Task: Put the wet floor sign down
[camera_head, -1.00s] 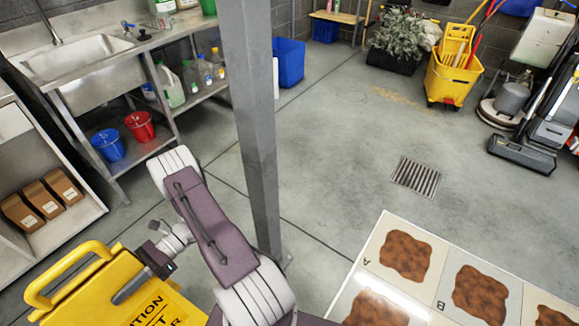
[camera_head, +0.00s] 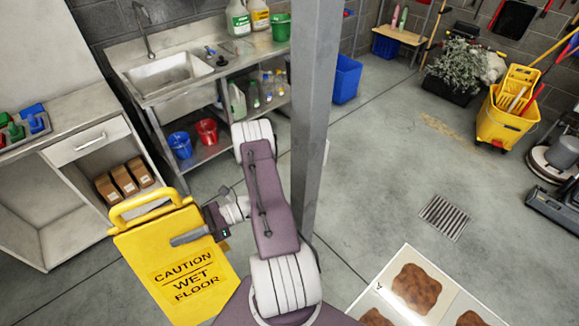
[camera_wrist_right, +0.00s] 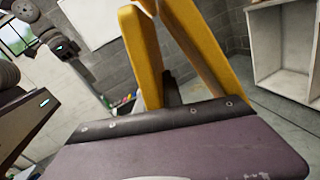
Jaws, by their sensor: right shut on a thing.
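The yellow wet floor sign (camera_head: 180,290), with black "CAUTION WET FLOOR" lettering and a looped top handle, hangs at the lower left of the head view. Its lower end is cut off by the frame edge. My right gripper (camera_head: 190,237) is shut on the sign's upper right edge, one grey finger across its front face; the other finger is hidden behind. In the right wrist view, yellow legs of the sign (camera_wrist_right: 146,60) rise beyond the dark gripper body, spread apart lower down.
A metal post (camera_head: 313,120) stands just right of my arm. A sink counter (camera_head: 165,75) and a cabinet (camera_head: 90,140) line the left. A white board with brown patches (camera_head: 405,255) lies lower right. Grey floor is open around the drain (camera_head: 444,217).

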